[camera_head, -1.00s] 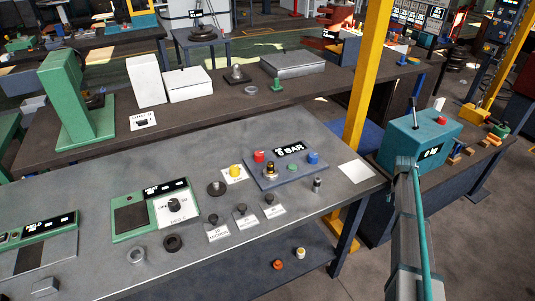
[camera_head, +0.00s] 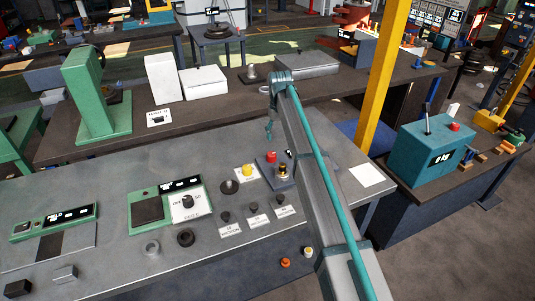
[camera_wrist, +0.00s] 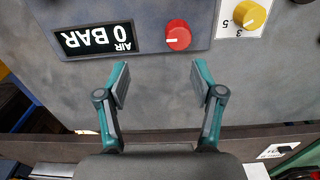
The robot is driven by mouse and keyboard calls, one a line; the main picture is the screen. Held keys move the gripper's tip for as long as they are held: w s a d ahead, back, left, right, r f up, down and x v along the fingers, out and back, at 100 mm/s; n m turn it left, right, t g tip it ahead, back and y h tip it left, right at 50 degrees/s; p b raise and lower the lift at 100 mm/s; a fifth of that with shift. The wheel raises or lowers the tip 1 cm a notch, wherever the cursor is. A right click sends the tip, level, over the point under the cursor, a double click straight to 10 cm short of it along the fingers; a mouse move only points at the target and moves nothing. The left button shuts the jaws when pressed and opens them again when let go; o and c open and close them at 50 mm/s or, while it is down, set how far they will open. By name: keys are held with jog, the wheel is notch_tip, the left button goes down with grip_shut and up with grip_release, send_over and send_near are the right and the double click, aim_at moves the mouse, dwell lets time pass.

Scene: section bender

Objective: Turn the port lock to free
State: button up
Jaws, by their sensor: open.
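A red knob (camera_wrist: 178,36) with a white mark sits on a blue-grey panel beside the AIR 0 BAR display (camera_wrist: 97,40); no label naming a port lock is readable. In the head view the red knob (camera_head: 271,157) shows at the panel's back left. A yellow knob (camera_wrist: 249,14) on a white numbered plate is next to the panel. My gripper (camera_wrist: 160,76) is open and empty, with its fingertips apart from the red knob and below it in the wrist view. In the head view my arm hides the display and part of the panel.
The grey bench carries a green-framed unit with a dial (camera_head: 187,201) and several dark knobs on labels at the front. A yellow post (camera_head: 388,75) stands right of my arm. A teal box (camera_head: 433,150) stands on the right table. Boxes stand on the back bench.

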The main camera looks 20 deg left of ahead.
aim_at(272, 153)
jog(key=shift+n, duration=0.3)
jog(key=f+p, duration=0.1)
jog(key=f, duration=0.2)
jog(key=s+a+f+p, duration=0.1)
jog(key=f, duration=0.3)
jog(key=a+f+p, duration=0.1)
jog(key=f, duration=0.2)
jog(key=shift+s+f+p, duration=0.15)
jog(key=shift+s+p, duration=0.15)
jog(key=shift+s, duration=0.05)
jog(key=c, duration=1.1)
